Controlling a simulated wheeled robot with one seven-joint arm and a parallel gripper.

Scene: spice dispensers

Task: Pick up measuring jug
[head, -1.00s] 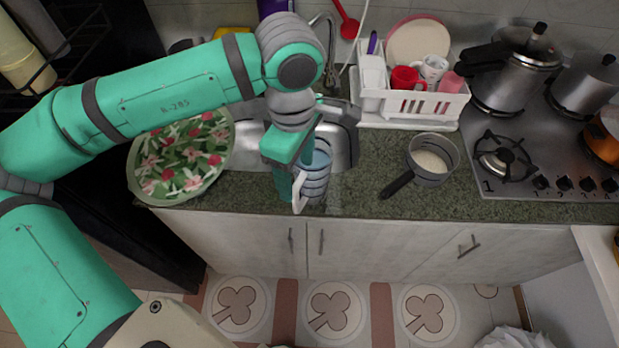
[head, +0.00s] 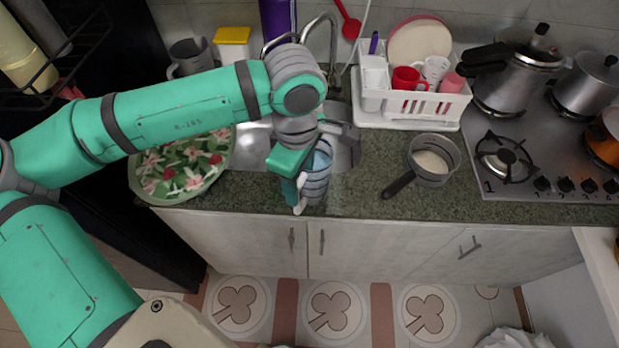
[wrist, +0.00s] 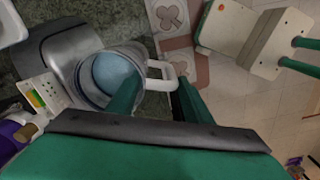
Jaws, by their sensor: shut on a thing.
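The measuring jug (head: 318,180) is a clear, ringed jug with a white handle, and its inside looks bluish. It is near the front edge of the counter, just in front of the sink. In the wrist view the jug (wrist: 108,72) is seen from above, with its white handle (wrist: 168,70) pointing right. My gripper (head: 296,190) is at the jug's handle side. Its green fingers (wrist: 155,93) are on either side of the handle, shut on it. I cannot tell whether the jug's base touches the counter.
The sink (head: 346,148) is behind the jug. A floral tray (head: 165,188) is at the left. The stove (head: 545,165) is far right.

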